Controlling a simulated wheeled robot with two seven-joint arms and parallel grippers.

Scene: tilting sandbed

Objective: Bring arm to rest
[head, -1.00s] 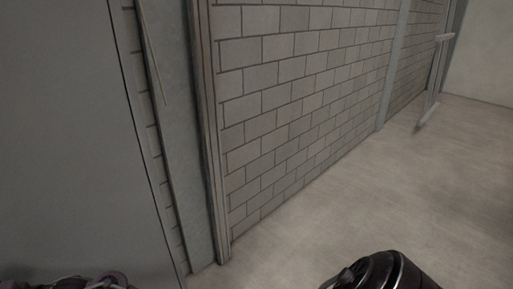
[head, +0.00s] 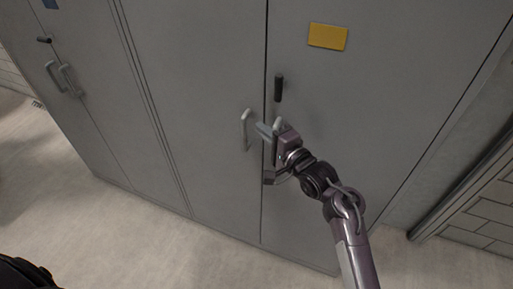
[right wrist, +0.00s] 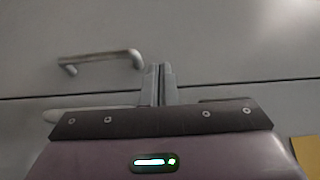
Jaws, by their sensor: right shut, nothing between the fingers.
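My right arm reaches up from the lower right in the head view. Its gripper (head: 264,131) is in front of the grey cabinet (head: 200,90), close to the seam between two doors. In the right wrist view its two fingers (right wrist: 160,84) are together with nothing between them. A pale bar handle (head: 245,129) on the left door is just left of the fingertips; it also shows in the right wrist view (right wrist: 100,59). The right door's handle (head: 278,124) is partly hidden behind the gripper. I cannot tell whether the gripper touches it. My left gripper is not in view.
The doors look closed. A black latch (head: 279,88) and a yellow label (head: 328,37) are on the right door. More cabinet doors with handles (head: 66,80) stand at left. A brick wall (head: 485,220) is at right. Floor (head: 50,180) at left is clear.

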